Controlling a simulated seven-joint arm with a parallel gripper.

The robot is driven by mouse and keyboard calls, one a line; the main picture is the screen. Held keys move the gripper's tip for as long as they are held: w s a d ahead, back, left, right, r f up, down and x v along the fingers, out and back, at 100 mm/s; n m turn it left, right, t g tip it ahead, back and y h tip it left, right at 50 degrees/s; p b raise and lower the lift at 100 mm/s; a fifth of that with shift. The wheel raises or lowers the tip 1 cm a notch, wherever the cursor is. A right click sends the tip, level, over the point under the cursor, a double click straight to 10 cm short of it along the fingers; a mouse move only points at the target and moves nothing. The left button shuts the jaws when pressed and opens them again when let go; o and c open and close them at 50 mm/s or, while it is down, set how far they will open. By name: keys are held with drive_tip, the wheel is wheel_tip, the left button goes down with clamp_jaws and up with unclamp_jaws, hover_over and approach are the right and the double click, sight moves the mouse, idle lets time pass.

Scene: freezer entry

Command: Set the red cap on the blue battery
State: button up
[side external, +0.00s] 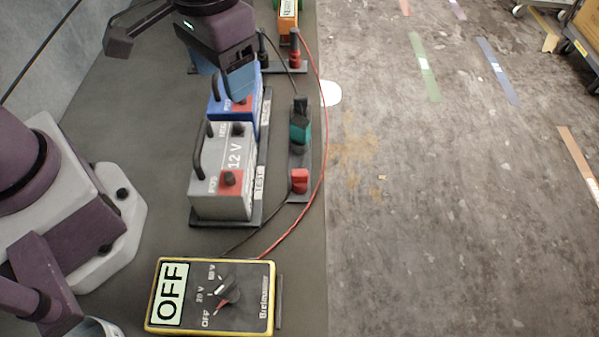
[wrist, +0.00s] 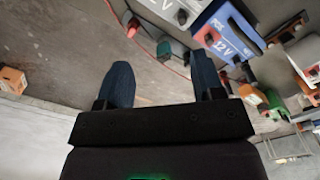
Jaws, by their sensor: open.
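The blue battery (side external: 218,108) stands behind the grey battery in the side view, partly hidden by my gripper. It also shows in the wrist view (wrist: 232,22), with a "12 V" label and a red patch round one terminal. The red cap (side external: 299,181) sits on the near end of a narrow dark strip, right of the grey battery; in the wrist view it shows near the top (wrist: 132,27). My gripper (side external: 224,84) is above or in front of the blue battery, open and apart from the red cap. Its two dark blue fingers (wrist: 160,70) have nothing between them.
The grey battery (side external: 208,160) has a black handle. A teal cap (side external: 300,132) stands on the strip behind the red one. A meter reading OFF (side external: 215,296) lies in front, its red and black leads running past the strip. Another orange-and-green battery (side external: 288,12) stands at the back.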

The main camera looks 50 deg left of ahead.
sight(300, 175)
drive_tip(key=w+d+f+n, duration=0.5)
drive_tip(key=d+f+n, duration=0.3)
drive_tip(key=f+n, duration=0.1)
drive_tip(key=f, duration=1.2)
drive_tip(key=shift+d+f, duration=0.2)
drive_tip(key=shift+f, duration=0.15)
drive_tip(key=c, duration=1)
wheel_tip(300, 175, up, 14)
